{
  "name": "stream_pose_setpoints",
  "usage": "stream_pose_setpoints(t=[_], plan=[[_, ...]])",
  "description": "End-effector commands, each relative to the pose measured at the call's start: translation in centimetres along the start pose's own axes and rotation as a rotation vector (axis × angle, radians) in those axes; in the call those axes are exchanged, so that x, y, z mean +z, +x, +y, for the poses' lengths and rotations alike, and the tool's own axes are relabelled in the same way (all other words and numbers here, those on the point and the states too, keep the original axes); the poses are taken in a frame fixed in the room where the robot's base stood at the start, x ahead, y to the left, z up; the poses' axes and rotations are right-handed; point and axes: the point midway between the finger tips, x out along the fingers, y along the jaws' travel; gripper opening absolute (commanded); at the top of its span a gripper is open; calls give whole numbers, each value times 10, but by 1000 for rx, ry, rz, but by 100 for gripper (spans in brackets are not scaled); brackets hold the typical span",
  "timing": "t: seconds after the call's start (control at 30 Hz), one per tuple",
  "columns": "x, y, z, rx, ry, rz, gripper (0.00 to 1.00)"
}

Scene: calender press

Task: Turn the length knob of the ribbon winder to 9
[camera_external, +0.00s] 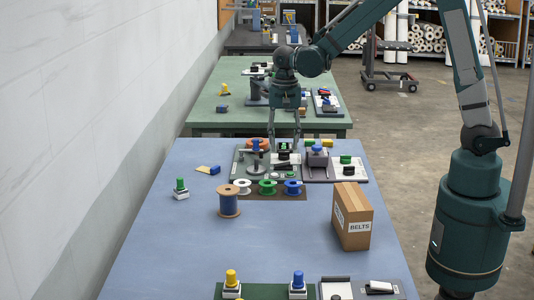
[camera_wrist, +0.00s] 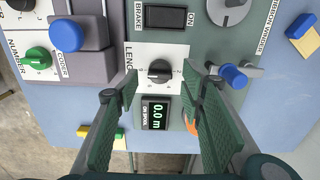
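The length knob (camera_wrist: 160,71) is a black round knob on a white plate marked "LENG…" in the wrist view, the rest of the word hidden by my finger. Its numbers are too small to read surely, and I cannot tell its setting. A spool display (camera_wrist: 156,113) beside it reads 0.0 m. My gripper (camera_wrist: 165,86) is open, with its green fingers on either side of the knob, apart from it and empty. In the external view my gripper (camera_external: 285,146) points down over the ribbon winder panel (camera_external: 241,171), partly hiding the knob area.
A brake switch (camera_wrist: 165,17) marked ON and a blue-tipped crank (camera_wrist: 233,76) are close by. The coder's blue button (camera_wrist: 66,35) and a green number knob (camera_wrist: 38,58) stand left. Spools (camera_external: 267,187) line the panel's front; a belts box (camera_external: 352,222) stands nearby.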

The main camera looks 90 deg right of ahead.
Motion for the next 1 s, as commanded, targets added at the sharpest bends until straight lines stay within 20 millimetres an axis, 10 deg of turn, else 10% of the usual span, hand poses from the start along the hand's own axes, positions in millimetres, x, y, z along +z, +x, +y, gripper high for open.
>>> stream_pose_setpoints(t=[0.5, 1.0], plan=[[0, -73, 0, 0, 0, 0, 39], [0, -88, 0, 0, 0, 0, 39]])
